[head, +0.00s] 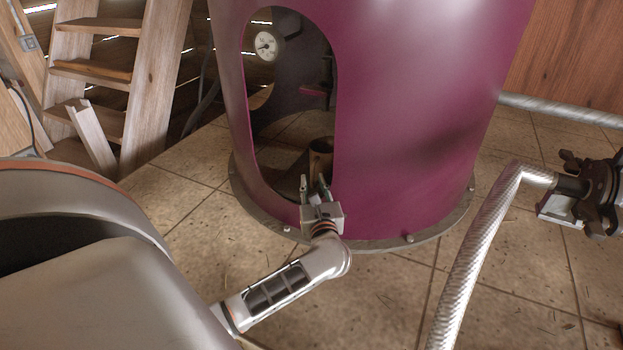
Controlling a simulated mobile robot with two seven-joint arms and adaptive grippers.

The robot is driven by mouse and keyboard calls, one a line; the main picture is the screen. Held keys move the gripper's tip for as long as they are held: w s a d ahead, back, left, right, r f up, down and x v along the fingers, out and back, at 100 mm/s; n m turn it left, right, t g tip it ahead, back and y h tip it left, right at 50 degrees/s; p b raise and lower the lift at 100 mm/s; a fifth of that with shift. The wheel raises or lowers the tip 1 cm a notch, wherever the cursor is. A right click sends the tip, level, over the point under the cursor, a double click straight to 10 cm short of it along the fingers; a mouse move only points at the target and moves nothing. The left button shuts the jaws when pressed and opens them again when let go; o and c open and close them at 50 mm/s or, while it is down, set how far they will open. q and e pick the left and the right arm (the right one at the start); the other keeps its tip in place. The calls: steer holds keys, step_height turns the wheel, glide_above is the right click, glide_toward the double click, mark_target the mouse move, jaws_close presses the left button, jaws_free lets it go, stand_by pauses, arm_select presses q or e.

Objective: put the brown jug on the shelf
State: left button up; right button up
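The brown jug (321,154) stands upright inside the purple drum (410,110), seen through its tall oval opening. My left gripper (313,181) reaches into the lower part of this opening from the front. Its two fingers are apart, with the jug just behind them; the right-hand finger overlaps the jug's lower part in the picture. I cannot tell whether a finger touches it. The jug's lower part is partly hidden by the gripper. I cannot make out a shelf for certain. My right gripper is not in view.
The opening's edge lies close around my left gripper. A round gauge (266,46) shows inside the drum. A bolted flange (440,232) rings its base. A braided hose (478,245) runs to a dark fitting (601,193) at right. Wooden steps (92,72) stand at back left.

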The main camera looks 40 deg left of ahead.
arm_select(q)
steer(key=v, duration=0.9)
steer(key=shift+d, duration=0.25)
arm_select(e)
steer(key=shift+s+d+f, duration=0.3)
arm_select(q)
steer(key=shift+s, duration=0.1)
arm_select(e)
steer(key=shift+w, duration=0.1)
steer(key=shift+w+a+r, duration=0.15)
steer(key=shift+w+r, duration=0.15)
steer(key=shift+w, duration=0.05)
